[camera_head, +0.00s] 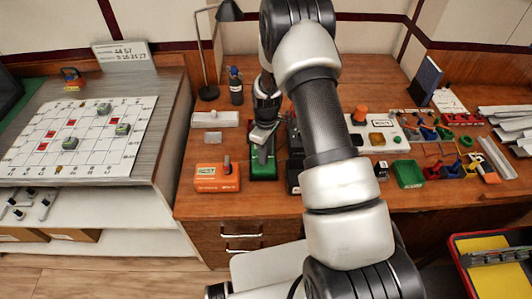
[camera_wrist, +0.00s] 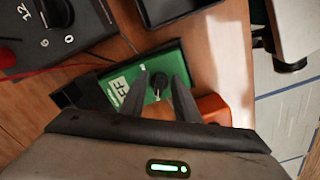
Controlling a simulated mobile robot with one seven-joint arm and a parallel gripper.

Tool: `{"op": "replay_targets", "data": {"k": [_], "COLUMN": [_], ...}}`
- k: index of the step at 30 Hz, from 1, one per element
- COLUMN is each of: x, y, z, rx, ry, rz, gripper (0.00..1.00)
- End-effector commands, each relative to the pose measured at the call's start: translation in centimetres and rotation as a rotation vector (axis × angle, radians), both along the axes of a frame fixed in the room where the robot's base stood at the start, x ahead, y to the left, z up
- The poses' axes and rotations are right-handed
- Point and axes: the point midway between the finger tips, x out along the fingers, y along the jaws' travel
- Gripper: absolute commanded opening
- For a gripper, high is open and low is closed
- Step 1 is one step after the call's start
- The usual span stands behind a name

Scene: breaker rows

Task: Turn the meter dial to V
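The green meter (camera_wrist: 110,75) lies on the wooden desk, with a pale display (camera_wrist: 119,90) whose characters I cannot read for sure. Its small black dial (camera_wrist: 159,82) shows between the fingertips of my gripper (camera_wrist: 160,74) in the wrist view. The two dark fingers are apart, one on each side of the dial; I cannot tell whether they touch it. The dial's pointer and markings are too small or hidden to read. In the head view the green meter (camera_head: 263,170) is partly covered by my gripper (camera_head: 262,148) above it.
An orange box with a small lever (camera_head: 217,178) stands left of the meter. A black box with a numbered knob (camera_wrist: 55,14) and red wires is close on the other side. A dark bottle (camera_head: 236,88) and a grey block (camera_head: 214,119) are behind.

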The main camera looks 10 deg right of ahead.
Motion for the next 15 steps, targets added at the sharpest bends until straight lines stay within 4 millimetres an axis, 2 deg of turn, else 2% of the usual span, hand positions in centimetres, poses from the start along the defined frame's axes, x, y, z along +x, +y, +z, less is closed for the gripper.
{"op": "replay_targets", "data": {"k": [2, 6, 15], "x": [0.0, -0.01, -0.03], "y": [0.0, -0.01, 0.0], "z": [0.01, 0.02, -0.03], "rx": [0.0, 0.0, 0.0], "ry": [0.0, 0.0, 0.0], "rz": [0.0, 0.0, -0.013], "gripper": [0.26, 0.02, 0.0]}}
